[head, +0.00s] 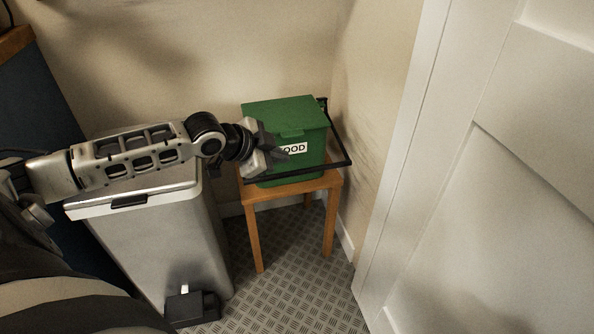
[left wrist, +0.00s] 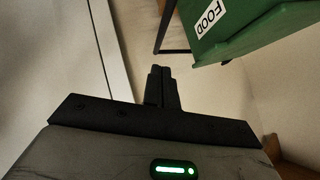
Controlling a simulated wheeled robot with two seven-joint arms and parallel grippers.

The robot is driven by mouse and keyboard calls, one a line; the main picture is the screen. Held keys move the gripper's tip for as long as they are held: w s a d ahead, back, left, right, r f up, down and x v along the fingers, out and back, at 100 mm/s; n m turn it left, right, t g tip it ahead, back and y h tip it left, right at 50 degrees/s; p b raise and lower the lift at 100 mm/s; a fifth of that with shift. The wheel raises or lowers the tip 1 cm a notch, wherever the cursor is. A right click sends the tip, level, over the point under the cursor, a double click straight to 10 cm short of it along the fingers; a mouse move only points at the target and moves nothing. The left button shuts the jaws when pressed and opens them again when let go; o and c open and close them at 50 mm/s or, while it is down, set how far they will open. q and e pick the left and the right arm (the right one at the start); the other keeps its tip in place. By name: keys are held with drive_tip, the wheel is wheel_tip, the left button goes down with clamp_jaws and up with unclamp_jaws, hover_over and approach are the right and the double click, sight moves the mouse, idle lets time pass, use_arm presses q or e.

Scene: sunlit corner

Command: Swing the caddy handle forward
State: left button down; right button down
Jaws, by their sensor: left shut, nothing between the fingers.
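The green caddy (head: 308,152) with a white FOOD label stands on a small wooden stool, its lid closed. Its black handle (head: 341,145) runs from the caddy's far right side, down past the right side and across in front of it, low near the stool top. In the left wrist view, a corner of the handle (left wrist: 161,30) shows beside the green caddy (left wrist: 245,30). My left gripper (head: 277,152) is at the caddy's front left, above the front bar of the handle and covering part of the label. Its fingers (left wrist: 162,80) are together and hold nothing. My right gripper is out of view.
A steel pedal bin (head: 160,235) stands left of the stool (head: 290,190), under my left arm. A white panelled door (head: 500,200) is close on the right. Walls meet behind the caddy. The patterned floor (head: 295,270) in front of the stool is clear.

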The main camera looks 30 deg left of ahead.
use_arm(q)
drive_tip(key=b, duration=0.2)
approach(306, 170)
drive_tip(key=w+d, duration=0.2)
drive_tip(key=w, duration=0.1)
drive_tip(key=f, duration=0.1)
drive_tip(key=w+f+b, duration=0.1)
drive_tip(key=f, duration=0.1)
drive_tip(key=shift+a, duration=0.2)
drive_tip(key=shift+w+a+f, duration=0.1)
drive_tip(key=shift+a+f, duration=0.05)
drive_tip(key=shift+f, duration=0.15)
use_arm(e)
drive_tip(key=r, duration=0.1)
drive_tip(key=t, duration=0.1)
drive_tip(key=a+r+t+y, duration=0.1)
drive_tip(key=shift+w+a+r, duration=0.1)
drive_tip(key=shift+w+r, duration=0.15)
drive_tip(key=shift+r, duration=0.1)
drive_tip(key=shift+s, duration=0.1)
